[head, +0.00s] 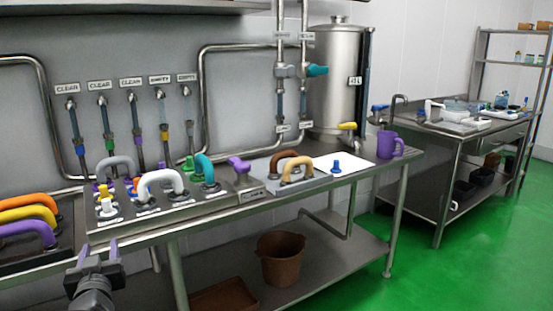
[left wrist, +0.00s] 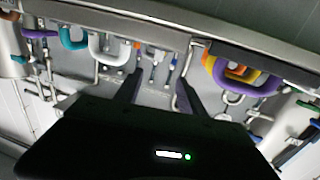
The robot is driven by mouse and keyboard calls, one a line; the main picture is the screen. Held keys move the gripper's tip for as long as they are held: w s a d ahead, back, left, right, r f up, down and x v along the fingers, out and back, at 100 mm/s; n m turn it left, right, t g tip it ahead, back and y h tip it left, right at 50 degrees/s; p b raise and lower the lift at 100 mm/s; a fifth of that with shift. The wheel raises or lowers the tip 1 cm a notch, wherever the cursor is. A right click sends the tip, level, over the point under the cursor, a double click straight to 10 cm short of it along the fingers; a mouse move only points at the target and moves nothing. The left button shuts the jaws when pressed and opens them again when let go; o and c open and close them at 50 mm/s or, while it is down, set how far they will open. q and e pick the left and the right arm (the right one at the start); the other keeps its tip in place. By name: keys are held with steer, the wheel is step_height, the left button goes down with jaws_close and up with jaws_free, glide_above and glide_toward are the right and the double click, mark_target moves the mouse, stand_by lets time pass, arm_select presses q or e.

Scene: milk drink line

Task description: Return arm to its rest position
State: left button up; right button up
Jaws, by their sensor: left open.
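My left gripper (head: 95,256) is at the lower left of the head view, in front of the long steel table (head: 140,236). Its two fingers stand apart with nothing held between them. My right gripper is in neither view.
A brown bucket (head: 281,262) stands on the lower shelf. Green floor (head: 430,275) is clear at right.

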arm_select(q)
steer(key=s+d+f+m+g+h+p, duration=0.1)
steer(key=s+d+f+g+h+p, duration=0.25)
steer(key=d+f, duration=0.85)
steer(key=s+d+f+g+h+p, duration=0.1)
steer(key=s+d+f+g+h, duration=0.25)
steer(key=d+f+h, duration=0.75)
steer(key=s+d+f+m+g+p, duration=0.1)
steer(key=s+d+f+g+p, duration=0.1)
steer(key=s+d+f, duration=0.2)
steer(key=s+d+f+m+g+y+p, duration=0.1)
steer(key=s+d+f+g+p, duration=0.1)
steer(key=s+d, duration=0.4)
steer(key=s+d+f+m+g+y+p, duration=0.1)
steer(key=s+d+f+g+p, duration=0.2)
steer(key=s, duration=1)
step_height(320, 180, down, 4)
steer(key=shift+d+r+g, duration=0.25)
steer(key=shift+d+g, duration=0.35)
steer(key=shift+d, duration=0.6)
